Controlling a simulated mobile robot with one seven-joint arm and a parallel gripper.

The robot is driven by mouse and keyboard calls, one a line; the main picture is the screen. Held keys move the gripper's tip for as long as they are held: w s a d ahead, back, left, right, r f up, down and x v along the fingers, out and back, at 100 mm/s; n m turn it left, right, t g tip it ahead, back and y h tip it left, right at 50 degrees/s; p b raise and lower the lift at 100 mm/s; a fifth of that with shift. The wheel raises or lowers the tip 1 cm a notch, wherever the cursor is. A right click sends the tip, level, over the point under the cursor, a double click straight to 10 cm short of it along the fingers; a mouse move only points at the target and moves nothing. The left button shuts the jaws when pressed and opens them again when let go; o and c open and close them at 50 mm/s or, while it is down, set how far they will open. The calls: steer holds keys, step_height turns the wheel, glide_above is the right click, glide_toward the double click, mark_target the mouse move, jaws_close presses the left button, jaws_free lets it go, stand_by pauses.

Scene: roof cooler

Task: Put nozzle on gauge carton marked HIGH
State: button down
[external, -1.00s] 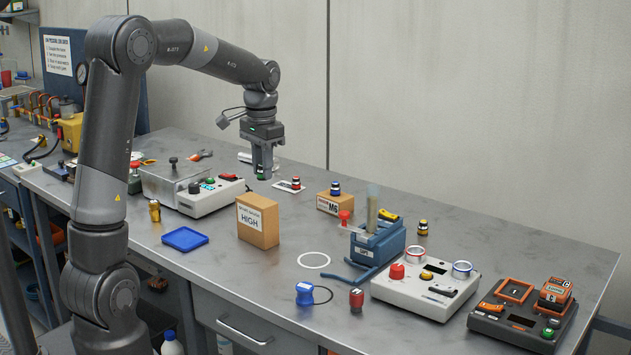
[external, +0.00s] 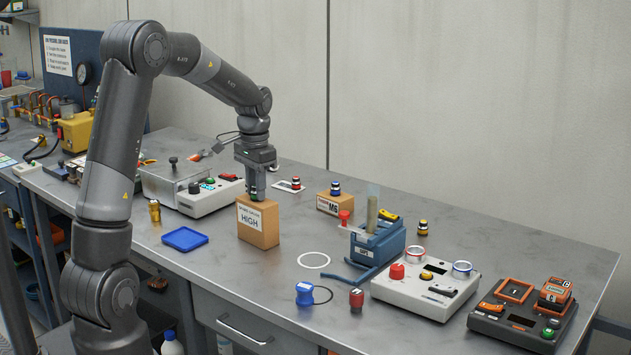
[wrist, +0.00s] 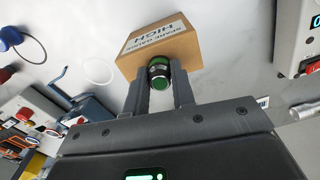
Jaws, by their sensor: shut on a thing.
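The gauge carton (external: 258,226) is a brown box with a white label reading HIGH; it stands upright mid-bench. It also shows in the wrist view (wrist: 135,52), beyond my fingertips. My gripper (external: 256,193) is shut on a small nozzle with green bands and a dark, silvery body (wrist: 160,73). The nozzle is held between the two fingers, over the carton's top. Whether its underside touches the carton, I cannot tell. In the external view the fingers mostly hide the nozzle.
A blue tray (external: 185,239) lies left of the carton. A brass fitting (external: 154,211) stands behind the tray. A carton marked M6 (external: 328,206) with a blue-topped piece on it and a blue holder (external: 377,245) stand to the right. Bare bench surrounds a white ring (external: 313,260).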

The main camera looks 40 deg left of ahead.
steer(key=c, duration=1.2)
jaws_free()
step_height(320, 180, up, 12)
steer(key=s+d+r+n+t, duration=0.1)
steer(key=s+d+r, duration=0.15)
steer(key=s, duration=0.45)
steer(key=s+d+r+t, duration=0.2)
steer(key=s+d, duration=0.2)
steer(key=s, duration=0.3)
steer(key=s+d+f+t, duration=0.1)
steer(key=s+f, duration=0.1)
steer(key=s, duration=0.4)
steer(key=s+d+f+n+t, duration=0.1)
steer(key=s+d+f, duration=0.1)
steer(key=s, duration=0.5)
steer(key=shift+f+t, duration=0.3)
steer(key=shift+f, duration=0.2)
steer(key=shift+o, duration=0.5)
